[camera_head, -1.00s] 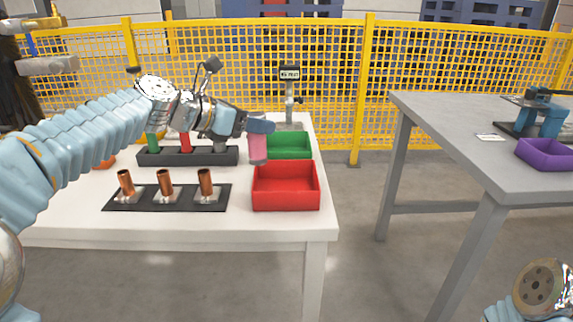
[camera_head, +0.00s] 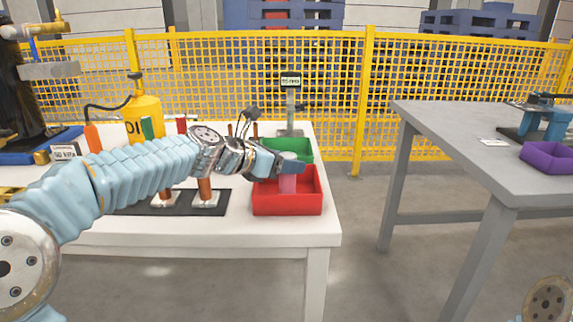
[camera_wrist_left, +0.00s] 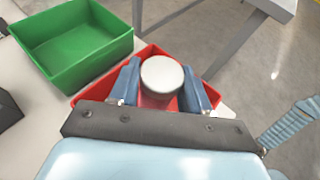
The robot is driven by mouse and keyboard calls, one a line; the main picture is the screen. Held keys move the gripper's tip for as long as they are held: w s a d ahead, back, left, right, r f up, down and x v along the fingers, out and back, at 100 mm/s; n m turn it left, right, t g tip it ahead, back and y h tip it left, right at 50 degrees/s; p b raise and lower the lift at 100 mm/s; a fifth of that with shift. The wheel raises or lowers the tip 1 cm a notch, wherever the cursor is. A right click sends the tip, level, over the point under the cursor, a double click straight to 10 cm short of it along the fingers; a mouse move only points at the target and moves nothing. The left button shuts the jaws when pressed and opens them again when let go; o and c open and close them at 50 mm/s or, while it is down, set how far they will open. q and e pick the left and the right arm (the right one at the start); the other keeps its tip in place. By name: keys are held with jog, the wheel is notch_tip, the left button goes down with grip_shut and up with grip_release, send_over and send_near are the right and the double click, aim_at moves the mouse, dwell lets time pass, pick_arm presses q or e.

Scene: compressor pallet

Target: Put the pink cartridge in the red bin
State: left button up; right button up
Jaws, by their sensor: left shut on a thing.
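The pink cartridge (camera_head: 288,185) hangs upright below my left gripper (camera_head: 292,166), with its lower part inside the red bin (camera_head: 287,205). My left gripper is shut on it. In the left wrist view the cartridge's round pale top (camera_wrist_left: 162,74) sits between the two blue fingers of my left gripper (camera_wrist_left: 160,88), with the red bin (camera_wrist_left: 88,92) around and below it. I cannot tell whether the cartridge touches the bin floor. My right gripper is not in view.
A green bin (camera_head: 290,148) stands just behind the red bin; it also shows in the left wrist view (camera_wrist_left: 75,62). Copper tubes on a black tray (camera_head: 222,202) are left of the bin, partly hidden by my arm. A grey table with a purple bin (camera_head: 548,157) is at right.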

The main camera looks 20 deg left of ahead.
pick_arm(q)
jog(key=shift+f, duration=0.15)
jog(key=o, duration=1.1)
jog(key=shift+o, duration=0.2)
jog(key=shift+s+a+r, duration=0.15)
jog(key=shift+r, duration=0.1)
jog(key=v, duration=1.1)
jog(key=shift+s+a+r+p, duration=0.15)
jog(key=shift+s+r+p, duration=0.05)
jog(key=shift+p, duration=0.2)
